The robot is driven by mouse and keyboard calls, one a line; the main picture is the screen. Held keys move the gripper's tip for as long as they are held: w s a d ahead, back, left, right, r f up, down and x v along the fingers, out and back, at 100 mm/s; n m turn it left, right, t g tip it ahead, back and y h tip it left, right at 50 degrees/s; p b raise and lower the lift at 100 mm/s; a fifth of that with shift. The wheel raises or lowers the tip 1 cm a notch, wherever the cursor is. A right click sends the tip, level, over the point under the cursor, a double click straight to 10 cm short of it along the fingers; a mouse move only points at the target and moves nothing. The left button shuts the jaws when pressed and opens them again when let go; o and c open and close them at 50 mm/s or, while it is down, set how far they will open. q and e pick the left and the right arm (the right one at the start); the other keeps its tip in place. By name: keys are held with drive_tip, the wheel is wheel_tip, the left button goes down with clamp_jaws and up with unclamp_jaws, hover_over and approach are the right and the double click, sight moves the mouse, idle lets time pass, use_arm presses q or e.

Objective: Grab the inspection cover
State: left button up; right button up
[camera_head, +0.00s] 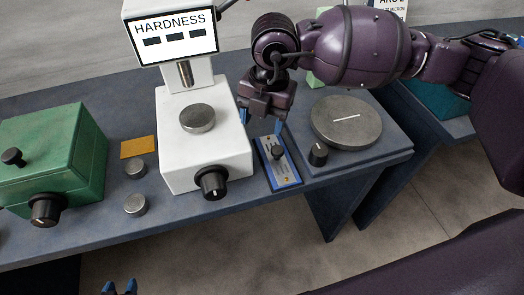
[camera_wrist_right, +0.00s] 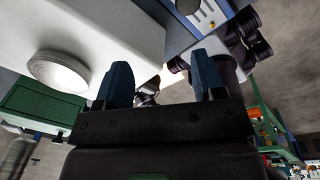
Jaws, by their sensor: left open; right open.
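No part is labelled as the inspection cover. A blue-edged plate with a black knob (camera_head: 280,165) lies on the bench beside the white hardness tester, and it may be the cover. My right gripper (camera_head: 261,121) is open and empty, with its blue fingertips above the far end of this plate, apart from the knob. In the right wrist view, my right gripper (camera_wrist_right: 163,80) shows its two fingers spread with nothing held between them. My left gripper (camera_head: 118,288) is open at the bottom edge of the head view, with only its blue tips showing.
The white hardness tester (camera_head: 206,150) stands close left of my right gripper. A round plate (camera_head: 346,122) on a grey base stands right. A green box (camera_head: 45,160), two metal discs (camera_head: 135,168) and a yellow plate (camera_head: 138,147) are left. The bench's front edge is near.

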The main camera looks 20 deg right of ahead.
sight(277, 149)
drive_tip(key=m, duration=0.1)
drive_tip(key=d+m, duration=0.1)
drive_tip(key=d+f+h, duration=0.1)
drive_tip(key=shift+s+d+m, duration=0.1)
drive_tip(key=shift+s+m, duration=0.15)
drive_tip(key=shift+m, duration=0.15)
wheel_tip(277, 149, down, 4)
drive_tip(key=shift+f+b, duration=0.2)
drive_tip(key=shift+b, duration=0.3)
drive_tip(key=shift+d+f, duration=0.1)
drive_tip(key=shift+f, duration=0.25)
drive_tip(key=f, duration=0.2)
drive_tip(key=d+f+b, duration=0.1)
drive_tip(key=f, duration=0.1)
drive_tip(key=shift+f, duration=0.4)
use_arm(q)
drive_tip(key=shift+s+d+f, duration=0.1)
drive_tip(key=shift+d+f, duration=0.25)
drive_tip(key=shift+f, duration=0.4)
use_arm(e)
drive_tip(key=shift+r, duration=0.1)
drive_tip(key=shift+c, duration=0.3)
